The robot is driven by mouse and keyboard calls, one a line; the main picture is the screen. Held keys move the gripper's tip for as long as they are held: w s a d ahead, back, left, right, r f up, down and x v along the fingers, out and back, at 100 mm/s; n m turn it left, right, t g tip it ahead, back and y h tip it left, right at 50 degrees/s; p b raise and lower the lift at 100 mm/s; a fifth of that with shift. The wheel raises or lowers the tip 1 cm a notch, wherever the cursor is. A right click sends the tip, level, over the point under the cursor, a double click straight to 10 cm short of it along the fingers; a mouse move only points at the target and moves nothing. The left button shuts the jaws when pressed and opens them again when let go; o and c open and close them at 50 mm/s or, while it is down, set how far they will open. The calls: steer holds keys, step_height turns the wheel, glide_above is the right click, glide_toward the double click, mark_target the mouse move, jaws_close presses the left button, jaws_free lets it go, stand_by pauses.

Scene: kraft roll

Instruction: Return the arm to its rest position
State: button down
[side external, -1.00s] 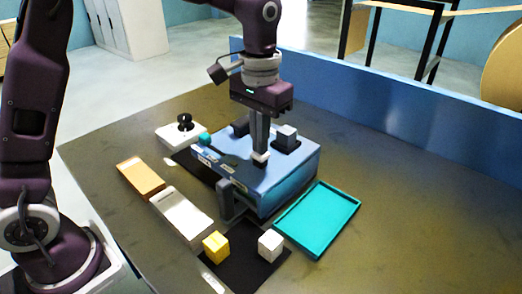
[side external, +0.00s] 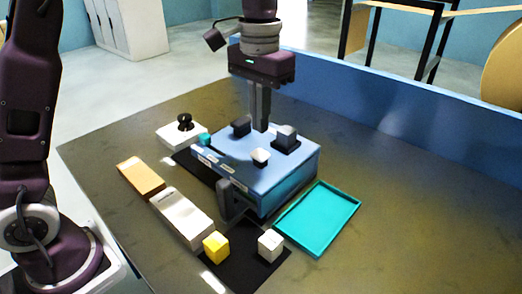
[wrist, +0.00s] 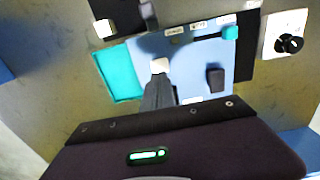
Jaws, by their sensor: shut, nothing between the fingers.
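My gripper (side external: 261,128) is shut and empty. It points straight down above the blue box (side external: 290,186), apart from its top as far as I can tell. On the box top are a small white-topped knob (side external: 260,157), a dark block (side external: 241,126) and a grey-topped dark block (side external: 286,138). A teal knob (side external: 204,139) is at the box's left edge. In the wrist view my fingers (wrist: 160,94) reach down over the box, near the white knob (wrist: 159,66). The teal knob (wrist: 230,33) is at upper right.
A teal tray (side external: 318,252) lies right of the box. A yellow cube (side external: 216,246) and a white cube (side external: 270,244) sit at the front. A white block with a black knob (side external: 182,134) stands behind left. A blue wall (side external: 400,113) lines the back. The right table is clear.

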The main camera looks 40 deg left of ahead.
steer(key=s+a+r+t, duration=0.2)
steer(key=s+a+r, duration=0.15)
steer(key=s, duration=0.45)
steer(key=s+a+f+t, duration=0.1)
steer(key=s, duration=0.6)
steer(key=s+a+f+t, duration=0.2)
steer(key=s, duration=0.6)
steer(key=shift+s+t, duration=0.3)
